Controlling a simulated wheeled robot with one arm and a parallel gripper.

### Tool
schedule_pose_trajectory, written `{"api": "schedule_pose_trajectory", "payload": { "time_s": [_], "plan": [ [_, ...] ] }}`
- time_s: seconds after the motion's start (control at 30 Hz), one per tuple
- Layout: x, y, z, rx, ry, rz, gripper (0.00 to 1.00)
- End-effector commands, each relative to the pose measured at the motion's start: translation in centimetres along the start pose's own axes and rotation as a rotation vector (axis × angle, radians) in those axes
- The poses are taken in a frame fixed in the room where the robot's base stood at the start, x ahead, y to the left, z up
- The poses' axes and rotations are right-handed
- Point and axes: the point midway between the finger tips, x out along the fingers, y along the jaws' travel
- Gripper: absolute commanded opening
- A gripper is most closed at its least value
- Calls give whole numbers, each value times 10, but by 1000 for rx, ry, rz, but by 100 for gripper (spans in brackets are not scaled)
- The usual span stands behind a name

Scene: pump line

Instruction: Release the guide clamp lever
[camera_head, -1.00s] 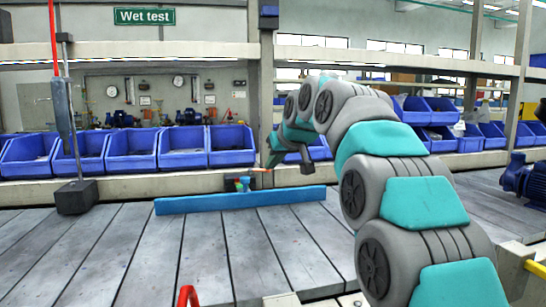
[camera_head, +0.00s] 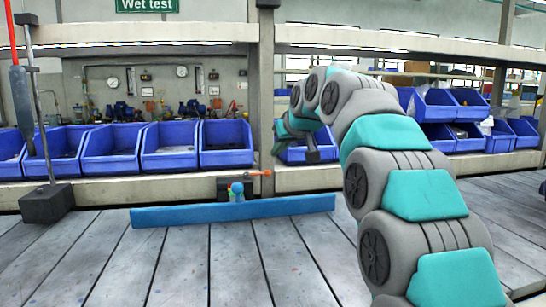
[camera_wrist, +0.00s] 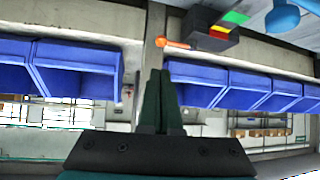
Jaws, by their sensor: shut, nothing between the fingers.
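The guide clamp is a dark block (camera_head: 226,187) at the back edge of the slatted table, at the far side of a long blue guide bar (camera_head: 285,206). Its orange lever (camera_head: 260,173) points right, roughly level. A blue knob (camera_head: 237,187) stands beside the block. In the wrist view the orange lever (camera_wrist: 172,43) sticks out left from the block (camera_wrist: 205,40), which bears green and red patches. My gripper (camera_head: 277,151) is slightly above and right of the lever, apart from it. In the wrist view its dark green fingers (camera_wrist: 160,75) are together and empty.
Several blue bins (camera_head: 170,146) line the shelf behind the clamp, close behind my gripper. A shelf post (camera_head: 265,85) rises behind the lever. A dark block with a pole (camera_head: 46,203) stands at left. The slatted table (camera_head: 235,260) in front is mostly clear.

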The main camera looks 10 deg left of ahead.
Motion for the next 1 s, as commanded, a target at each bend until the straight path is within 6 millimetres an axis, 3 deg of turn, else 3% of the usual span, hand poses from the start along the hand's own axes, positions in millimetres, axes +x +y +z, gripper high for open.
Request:
{"api": "schedule_pose_trajectory", "payload": {
  "time_s": [0.6, 1.0],
  "plan": [
    [87, -1, 0, -1, -2, -1, 0],
    [96, 0, 1, 0, -1, -1, 0]
  ]
}}
